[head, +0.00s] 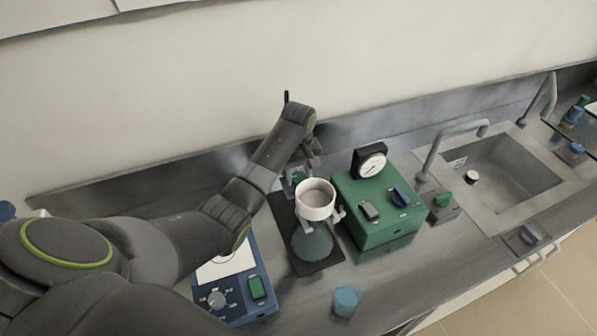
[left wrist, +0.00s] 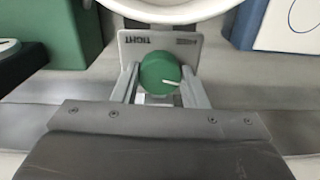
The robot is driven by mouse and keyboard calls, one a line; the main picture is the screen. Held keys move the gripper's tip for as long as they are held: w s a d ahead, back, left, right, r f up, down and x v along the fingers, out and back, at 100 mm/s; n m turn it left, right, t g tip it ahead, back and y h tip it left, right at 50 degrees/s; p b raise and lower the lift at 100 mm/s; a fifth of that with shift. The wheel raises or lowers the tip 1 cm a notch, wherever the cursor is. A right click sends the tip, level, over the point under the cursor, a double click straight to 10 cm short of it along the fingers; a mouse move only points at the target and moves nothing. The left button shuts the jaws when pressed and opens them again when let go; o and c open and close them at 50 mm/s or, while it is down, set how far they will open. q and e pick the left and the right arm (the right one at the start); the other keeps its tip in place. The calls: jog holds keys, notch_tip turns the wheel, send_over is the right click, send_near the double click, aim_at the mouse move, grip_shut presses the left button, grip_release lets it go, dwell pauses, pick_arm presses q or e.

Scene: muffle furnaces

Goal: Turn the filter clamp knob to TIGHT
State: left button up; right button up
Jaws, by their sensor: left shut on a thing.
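My left gripper (left wrist: 160,85) is shut on the knob, one finger on each side. In the head view my left gripper (head: 304,163) is behind the white filter cup (head: 316,199), at the knob (head: 297,175), which is partly hidden there. My right gripper is out of view.
A green box with a gauge (head: 370,225) stands close to the right of the filter stand (head: 310,255). A blue device with a dial (head: 232,292) is at the left under my arm. A blue-topped cup (head: 346,300) stands in front. A sink (head: 495,180) is farther right.

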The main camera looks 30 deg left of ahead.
pick_arm(q)
jog(key=m, duration=0.3)
jog(key=shift+m, duration=0.3)
jog(key=m, duration=0.4)
jog(key=shift+m, duration=0.3)
jog(key=m, duration=0.4)
jog(key=shift+w+r+m, duration=0.1)
jog(key=shift+m, duration=0.2)
jog(key=m, duration=1.1)
jog(key=shift+m, duration=0.4)
jog(key=m, duration=0.3)
jog(key=shift+m, duration=2.2)
